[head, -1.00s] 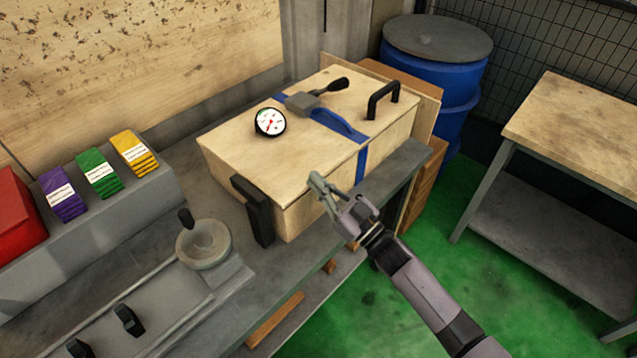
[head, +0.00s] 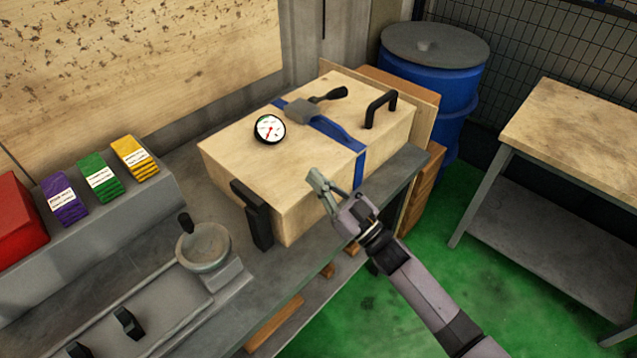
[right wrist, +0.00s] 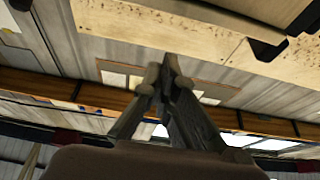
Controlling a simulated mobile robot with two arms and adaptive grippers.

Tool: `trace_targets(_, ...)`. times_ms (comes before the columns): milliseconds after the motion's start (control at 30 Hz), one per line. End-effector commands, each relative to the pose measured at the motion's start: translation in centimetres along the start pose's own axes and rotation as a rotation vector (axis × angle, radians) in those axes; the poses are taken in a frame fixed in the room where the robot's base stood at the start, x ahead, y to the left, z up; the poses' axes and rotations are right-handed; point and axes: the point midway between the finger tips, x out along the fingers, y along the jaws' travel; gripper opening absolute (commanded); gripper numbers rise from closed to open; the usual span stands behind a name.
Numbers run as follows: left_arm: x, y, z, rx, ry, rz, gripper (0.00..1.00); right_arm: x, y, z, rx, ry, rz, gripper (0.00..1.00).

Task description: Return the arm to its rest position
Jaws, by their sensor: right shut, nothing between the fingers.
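My right gripper (head: 318,186) is shut and empty. In the head view it is in front of the near right side of a wooden box (head: 230,150), with its arm coming in from the lower right. I cannot tell whether it touches the box. In the right wrist view the gripper's fingertips (right wrist: 168,70) meet, with nothing between them. My left gripper does not show.
The box stands on a grey bench (head: 405,165) and bears a dial gauge (head: 269,129), a blue strap (head: 335,132) and black handles. A handwheel (head: 203,247) is at its left. A blue drum (head: 455,75) and a wooden-topped table (head: 580,125) stand right. Green floor (head: 400,310) is open between.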

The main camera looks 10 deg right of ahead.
Motion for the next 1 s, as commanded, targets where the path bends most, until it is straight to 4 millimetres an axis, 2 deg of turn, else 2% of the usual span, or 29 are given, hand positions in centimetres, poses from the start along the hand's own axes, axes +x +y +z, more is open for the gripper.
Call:
trace_targets(33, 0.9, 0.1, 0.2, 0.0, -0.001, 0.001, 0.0, -1.9, -0.1, 0.8, 0.001, -0.007, 0.0, 0.0)
trace_targets(100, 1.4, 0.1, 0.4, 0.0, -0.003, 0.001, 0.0, -3.4, -0.1, 0.6, 0.0, -0.005, -0.001, 0.0)
trace_targets(400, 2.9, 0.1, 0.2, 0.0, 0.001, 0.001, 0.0, -8.7, -0.1, 0.1, 0.001, 0.001, -0.001, 0.0)
trace_targets(533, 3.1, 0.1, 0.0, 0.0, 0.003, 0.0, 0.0, -9.7, -0.1, -0.1, 0.001, 0.002, -0.001, 0.0)
trace_targets(767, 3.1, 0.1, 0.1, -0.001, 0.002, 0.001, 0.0, -10.0, 0.1, -0.1, 0.0, -0.001, 0.004, 0.0)
trace_targets(867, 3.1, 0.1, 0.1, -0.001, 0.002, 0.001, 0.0, -10.7, 0.8, 1.9, 0.001, -0.044, 0.041, 0.0)
trace_targets(967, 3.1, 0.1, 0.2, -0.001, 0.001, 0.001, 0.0, -12.8, 2.4, 6.3, 0.003, -0.151, 0.124, 0.0)
trace_targets(1000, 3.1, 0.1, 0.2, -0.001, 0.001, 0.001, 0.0, -14.0, 3.0, 8.6, 0.003, -0.209, 0.166, 0.0)
